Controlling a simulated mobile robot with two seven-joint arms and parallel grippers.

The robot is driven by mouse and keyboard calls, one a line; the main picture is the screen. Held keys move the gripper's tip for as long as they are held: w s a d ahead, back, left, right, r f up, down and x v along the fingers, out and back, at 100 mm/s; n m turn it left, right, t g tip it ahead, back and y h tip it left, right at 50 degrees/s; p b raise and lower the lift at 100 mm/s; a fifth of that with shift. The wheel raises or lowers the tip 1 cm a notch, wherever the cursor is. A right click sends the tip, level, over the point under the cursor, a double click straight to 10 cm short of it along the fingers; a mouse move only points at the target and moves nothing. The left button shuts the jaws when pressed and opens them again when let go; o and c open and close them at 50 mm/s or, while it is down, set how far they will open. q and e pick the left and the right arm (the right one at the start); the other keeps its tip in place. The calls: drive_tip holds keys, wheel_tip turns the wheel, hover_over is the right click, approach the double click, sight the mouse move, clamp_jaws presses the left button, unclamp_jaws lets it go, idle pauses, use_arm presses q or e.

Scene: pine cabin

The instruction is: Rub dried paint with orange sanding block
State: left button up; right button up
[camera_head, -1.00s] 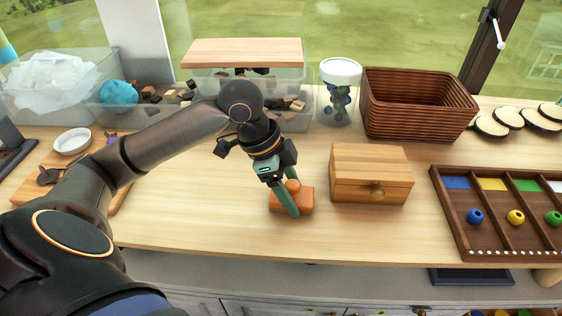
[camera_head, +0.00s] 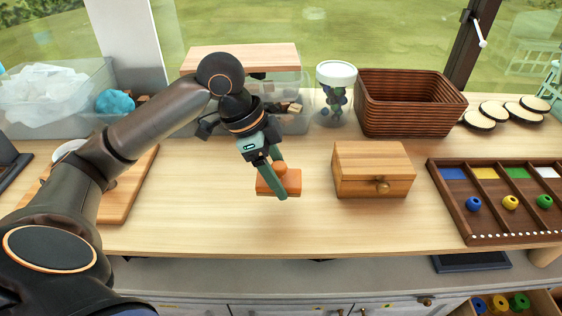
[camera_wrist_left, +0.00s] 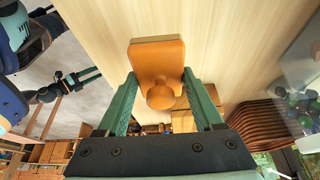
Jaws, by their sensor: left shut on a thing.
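The orange sanding block (camera_head: 290,183) has a round knob on top and is near the middle of the table. My left gripper (camera_head: 278,180) is shut on its knob. In the left wrist view the block (camera_wrist_left: 158,62) is between the two green fingers (camera_wrist_left: 160,98), its flat body beyond the knob. I cannot tell whether its underside touches the tabletop (camera_head: 225,215). No dried paint can be made out. Part of my right arm with its gripper (camera_wrist_left: 82,77) shows small at the left of the wrist view; its jaws are unclear.
A small wooden drawer box (camera_head: 373,160) stands just right of the block. Behind are a wicker basket (camera_head: 410,105), a lidded jar (camera_head: 336,95) and clear bins (camera_head: 50,95). A divided tray (camera_head: 500,215) is at right, a wooden board (camera_head: 125,190) at left. The front middle is bare.

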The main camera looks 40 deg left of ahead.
sight(281, 166)
use_arm(q)
drive_tip(key=shift+r, duration=1.7)
drive_tip(key=shift+s, duration=0.1)
